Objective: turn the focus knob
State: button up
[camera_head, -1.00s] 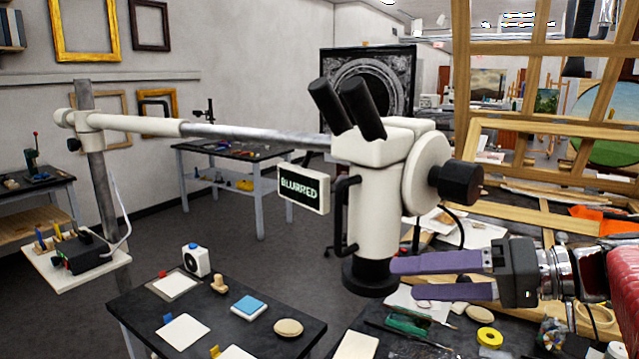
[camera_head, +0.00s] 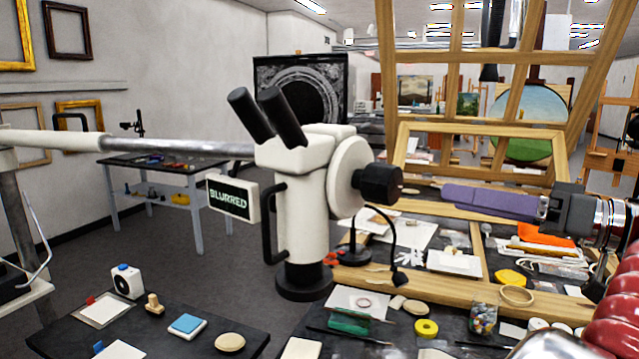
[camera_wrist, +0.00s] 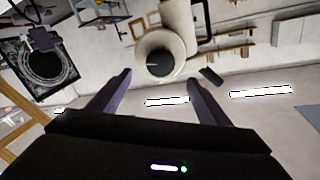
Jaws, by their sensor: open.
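The white microscope (camera_head: 306,190) with black eyepieces hangs from a boom arm. Its black focus knob (camera_head: 379,184) sticks out from a round white disc on the right side. A small sign on the microscope (camera_head: 232,199) reads "BLURRED". My gripper (camera_head: 445,196) has purple fingers and points left at the knob from the right, at about its height, with a gap between. In the wrist view my gripper (camera_wrist: 158,80) is open and empty. The knob (camera_wrist: 160,63) lies just past the fingertips, roughly centred between them, and shows a pale line on its face.
A dark worktable (camera_head: 380,335) below holds yellow tape (camera_head: 426,328), a glass jar (camera_head: 484,318) and papers. A wooden stretcher frame (camera_head: 480,150) stands behind my gripper. A smaller dark table (camera_head: 190,335) with blocks is at the lower left.

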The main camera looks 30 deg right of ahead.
aim_at(396, 187)
jog(key=shift+w+a, duration=0.1)
jog(key=shift+w, duration=0.05)
jog(key=shift+x, duration=6.8)
